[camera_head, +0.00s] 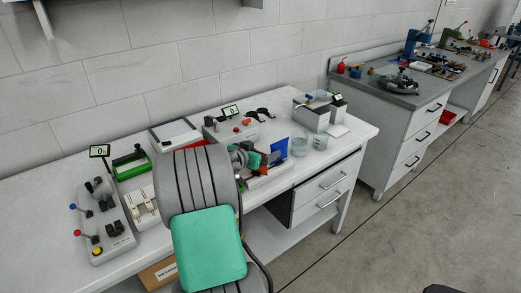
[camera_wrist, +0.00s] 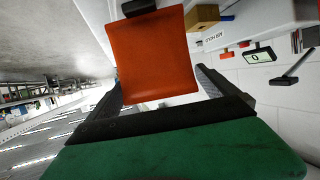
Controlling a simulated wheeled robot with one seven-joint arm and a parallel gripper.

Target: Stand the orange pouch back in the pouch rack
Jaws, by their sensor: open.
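The orange pouch (camera_wrist: 153,55) fills the upper middle of the wrist view as a broad flat orange panel. My gripper (camera_wrist: 157,78) is open, with its two dark fingers apart on either side of the pouch's lower part in the picture. I cannot tell whether a finger touches it. What looks like the pouch rack (camera_head: 262,178) stands on the white bench just right of my arm, holding upright coloured pieces, including a blue pouch (camera_head: 279,150). Its left part is hidden.
Clear cups (camera_head: 320,142) and a metal tank (camera_head: 311,117) stand right of the rack. The bench's right corner has some free room.

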